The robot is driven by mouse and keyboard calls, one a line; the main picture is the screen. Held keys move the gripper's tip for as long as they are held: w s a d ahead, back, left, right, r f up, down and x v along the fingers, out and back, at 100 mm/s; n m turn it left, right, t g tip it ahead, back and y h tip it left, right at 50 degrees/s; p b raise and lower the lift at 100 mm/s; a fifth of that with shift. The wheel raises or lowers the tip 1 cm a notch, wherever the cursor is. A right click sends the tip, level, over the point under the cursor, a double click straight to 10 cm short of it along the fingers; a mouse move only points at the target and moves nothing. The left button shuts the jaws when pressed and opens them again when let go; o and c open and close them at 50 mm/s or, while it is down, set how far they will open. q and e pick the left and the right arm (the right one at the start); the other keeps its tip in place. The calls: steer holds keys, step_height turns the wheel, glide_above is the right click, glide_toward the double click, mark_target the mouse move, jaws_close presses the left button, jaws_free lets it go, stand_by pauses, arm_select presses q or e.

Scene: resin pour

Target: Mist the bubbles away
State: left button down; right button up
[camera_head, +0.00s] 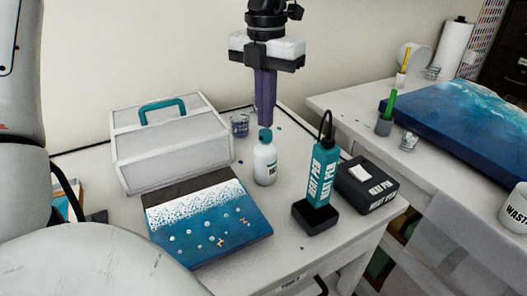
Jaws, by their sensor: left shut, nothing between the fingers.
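The white bottle (265,165) with a teal top stands upright on the white table; its label is only partly readable. The resin panel (212,240) lies flat in front of it, with a dark back strip, a white speckled band and a blue area. Several pale round bubbles (202,231) and small gold shapes dot the blue. My left gripper (265,122) points straight down with its dark purple fingers shut and empty. Its fingertips appear just above or behind the bottle's top; I cannot tell whether they touch. My right gripper is out of view.
A teal heat pen (322,178) stands in a black holder beside its black box (368,185). A grey case (170,143) with a teal handle stands behind the panel. A small cup (240,126) is near the fingers. A second table holds a large blue panel (465,115).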

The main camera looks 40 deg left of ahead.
arm_select(q)
steer(key=shift+f, duration=0.15)
stand_by(0.3)
steer(key=shift+f+b, duration=0.75)
steer(key=shift+f, duration=0.05)
steer(key=shift+r, duration=0.15)
steer(key=shift+r+p, duration=0.8)
steer(key=shift+r, duration=0.15)
steer(key=shift+f, duration=0.2)
